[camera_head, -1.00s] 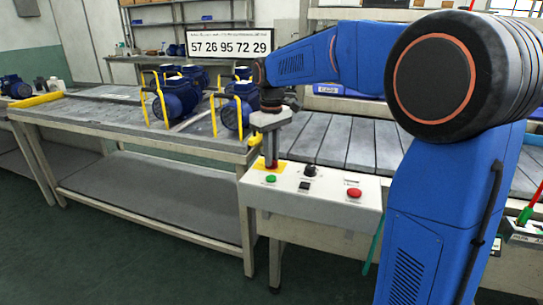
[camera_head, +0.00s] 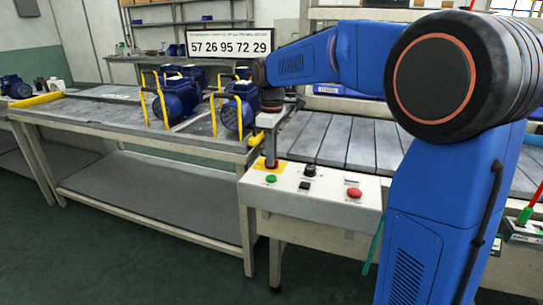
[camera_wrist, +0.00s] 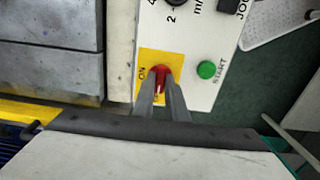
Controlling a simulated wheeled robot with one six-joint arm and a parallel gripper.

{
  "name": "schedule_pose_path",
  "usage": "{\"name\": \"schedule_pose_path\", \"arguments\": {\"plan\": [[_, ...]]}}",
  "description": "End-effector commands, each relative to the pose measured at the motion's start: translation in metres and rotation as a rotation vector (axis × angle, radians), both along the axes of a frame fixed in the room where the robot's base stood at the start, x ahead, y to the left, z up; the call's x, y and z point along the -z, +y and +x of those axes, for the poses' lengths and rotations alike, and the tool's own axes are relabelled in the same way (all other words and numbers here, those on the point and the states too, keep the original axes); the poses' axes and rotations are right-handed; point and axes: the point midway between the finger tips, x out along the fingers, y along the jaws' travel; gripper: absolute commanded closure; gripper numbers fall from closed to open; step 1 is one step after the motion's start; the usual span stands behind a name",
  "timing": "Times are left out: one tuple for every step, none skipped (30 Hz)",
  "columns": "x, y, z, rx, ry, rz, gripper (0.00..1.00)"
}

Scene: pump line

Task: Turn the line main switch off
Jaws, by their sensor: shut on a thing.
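The line main switch (camera_wrist: 160,74) is a red rotary handle on a yellow plate (camera_wrist: 147,60) marked ON, on the white control panel (camera_head: 330,190). In the head view the yellow plate sits at the panel's far left corner. My gripper (camera_wrist: 162,90) points down over the plate, its two grey fingers shut on the red handle. The fingers hide part of the handle and the lettering below it, so its exact angle is hard to tell.
A green START button (camera_wrist: 206,69) is close beside the switch. A black knob (camera_head: 309,171) and a red button (camera_head: 354,193) are also on the panel. Blue pumps (camera_head: 177,98) stand on the bench to the left; a slatted conveyor (camera_head: 345,140) runs behind the panel.

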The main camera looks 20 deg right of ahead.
Motion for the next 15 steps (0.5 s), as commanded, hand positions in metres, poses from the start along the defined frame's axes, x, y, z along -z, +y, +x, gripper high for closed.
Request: {"name": "schedule_pose_path", "arguments": {"plan": [[-0.0006,-0.0002,0.0002,-0.001,-0.001,0.000,1.00],[-0.0006,-0.0002,0.0002,-0.001,-0.001,0.000,1.00],[-0.0006,-0.0002,0.0002,-0.001,-0.001,0.000,1.00],[-0.0006,-0.0002,0.0002,-0.001,-0.001,0.000,1.00],[-0.0006,-0.0002,0.0002,-0.001,-0.001,0.000,1.00],[-0.0006,-0.0002,0.0002,-0.001,-0.001,0.000,1.00],[-0.0006,-0.0002,0.0002,-0.001,-0.001,0.000,1.00],[-0.0006,-0.0002,0.0002,-0.001,-0.001,0.000,1.00],[-0.0006,-0.0002,0.0002,-0.001,-0.001,0.000,0.83],[-0.0006,-0.0002,0.0002,0.000,-0.001,0.000,0.76],[-0.0006,-0.0002,0.0002,0.000,-0.001,0.000,0.69],[-0.0005,-0.0002,0.0002,0.000,-0.001,-0.001,0.69],[-0.0005,-0.0001,0.0002,0.000,-0.001,-0.001,0.69],[-0.0004,-0.0001,0.0002,0.000,-0.001,-0.001,0.69],[-0.0004,-0.0001,0.0002,0.000,-0.001,-0.001,0.69]]}}
